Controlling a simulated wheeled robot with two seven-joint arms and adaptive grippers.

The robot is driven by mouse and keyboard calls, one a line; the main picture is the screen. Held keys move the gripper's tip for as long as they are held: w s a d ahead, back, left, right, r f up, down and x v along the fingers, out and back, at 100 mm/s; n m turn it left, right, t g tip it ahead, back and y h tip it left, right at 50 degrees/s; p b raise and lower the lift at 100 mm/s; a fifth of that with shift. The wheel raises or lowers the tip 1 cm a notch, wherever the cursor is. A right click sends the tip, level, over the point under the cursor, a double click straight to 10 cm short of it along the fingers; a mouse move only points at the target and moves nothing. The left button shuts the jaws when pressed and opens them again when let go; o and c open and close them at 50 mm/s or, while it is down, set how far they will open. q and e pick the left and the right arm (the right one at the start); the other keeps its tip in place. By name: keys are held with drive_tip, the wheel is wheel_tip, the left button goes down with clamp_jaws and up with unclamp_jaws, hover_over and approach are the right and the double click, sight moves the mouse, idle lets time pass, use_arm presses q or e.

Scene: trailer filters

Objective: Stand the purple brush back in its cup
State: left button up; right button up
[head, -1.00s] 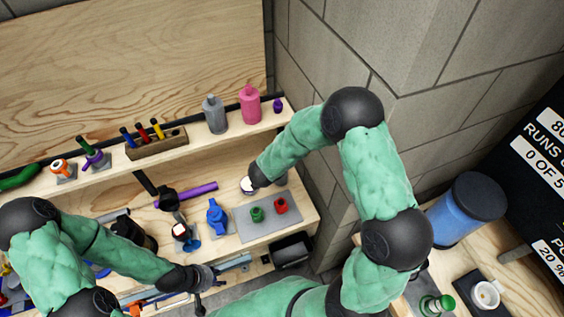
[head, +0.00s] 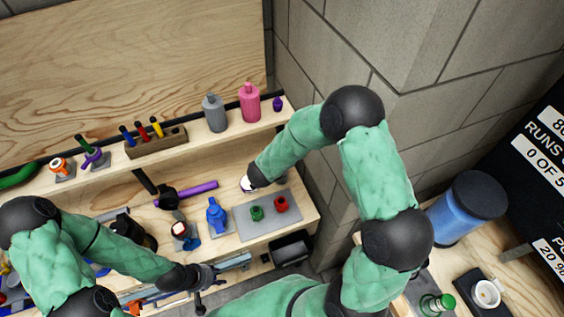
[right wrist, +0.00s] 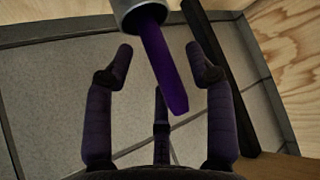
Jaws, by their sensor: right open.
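A long purple rod (head: 190,193), perhaps the brush, lies on the bench beside a dark tool in the head view. In the right wrist view a purple handle (right wrist: 162,62) sticks out of a grey cylinder (right wrist: 137,10). I cannot tell whether the cylinder is the cup. My right gripper (right wrist: 165,60) is open, its fingers spread on both sides of the handle with gaps. In the head view its fingers are hidden beyond my right wrist. My left gripper (head: 203,277) is over the bench's front edge, its finger opening unclear.
A grey bottle (head: 214,113) and a pink bottle (head: 250,102) stand on the upper shelf, with a wooden block of coloured tools (head: 156,142) to their left. A grey mat (head: 268,223) holds a green and a red piece. A blue object (head: 216,215) stands left of it. A block wall closes the right side.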

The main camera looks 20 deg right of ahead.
drive_tip(key=v, duration=1.1)
drive_tip(key=shift+s+a, duration=0.1)
drive_tip(key=shift+s, duration=0.1)
